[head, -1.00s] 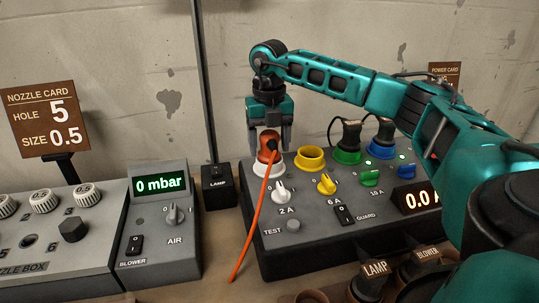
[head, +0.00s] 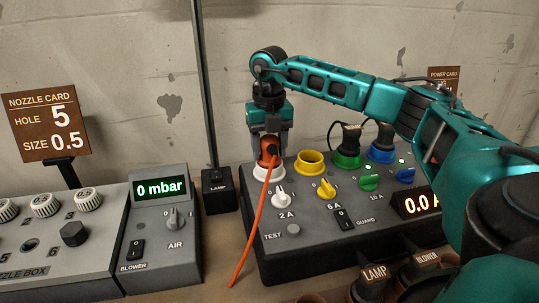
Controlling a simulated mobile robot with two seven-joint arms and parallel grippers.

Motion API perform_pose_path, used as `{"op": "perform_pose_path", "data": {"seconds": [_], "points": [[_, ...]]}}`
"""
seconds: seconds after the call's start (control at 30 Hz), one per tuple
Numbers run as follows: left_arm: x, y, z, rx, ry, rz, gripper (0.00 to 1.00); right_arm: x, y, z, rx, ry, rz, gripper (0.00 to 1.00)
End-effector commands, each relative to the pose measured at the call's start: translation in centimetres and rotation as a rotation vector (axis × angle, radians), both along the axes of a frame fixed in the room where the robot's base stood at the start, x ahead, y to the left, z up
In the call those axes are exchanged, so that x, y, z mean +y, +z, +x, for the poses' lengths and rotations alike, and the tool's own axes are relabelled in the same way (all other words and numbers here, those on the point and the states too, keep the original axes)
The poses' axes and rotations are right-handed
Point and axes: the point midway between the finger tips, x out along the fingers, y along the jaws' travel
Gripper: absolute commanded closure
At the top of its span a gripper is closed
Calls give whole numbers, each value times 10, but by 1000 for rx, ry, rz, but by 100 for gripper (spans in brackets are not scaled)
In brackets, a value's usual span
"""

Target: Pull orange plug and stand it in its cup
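The orange plug (head: 269,150) sits upright in the white socket (head: 268,172) at the left end of the power box. Its orange cord (head: 252,220) hangs down over the front of the box to the bench. My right gripper (head: 269,143) comes down from above, with its fingers closed in on both sides of the plug's upper part. Brown cups with signs stand at the bottom edge: one reads LAMP (head: 375,272), another BLOWER (head: 427,259). A further cup rim (head: 312,298) is cut off at the bottom. My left gripper is not in view.
The power box (head: 310,235) has an empty yellow socket (head: 310,162) beside the plug, then black plugs in the green (head: 346,158) and blue (head: 381,152) sockets. A small LAMP box (head: 216,190) and the air box (head: 160,235), reading 0 mbar, stand to the left.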

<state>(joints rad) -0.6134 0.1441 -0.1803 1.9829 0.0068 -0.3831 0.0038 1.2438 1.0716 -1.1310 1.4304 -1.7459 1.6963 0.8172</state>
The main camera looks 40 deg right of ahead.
Motion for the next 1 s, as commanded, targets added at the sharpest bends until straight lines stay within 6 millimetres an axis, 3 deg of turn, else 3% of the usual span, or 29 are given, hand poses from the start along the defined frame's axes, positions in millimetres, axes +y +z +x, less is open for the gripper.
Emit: {"op": "perform_pose_path", "data": {"seconds": [0.43,1.0], "points": [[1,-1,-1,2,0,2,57,0,1,0,-1,0,0,88],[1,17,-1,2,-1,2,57,0,21,1,-4,0,0,88]]}}
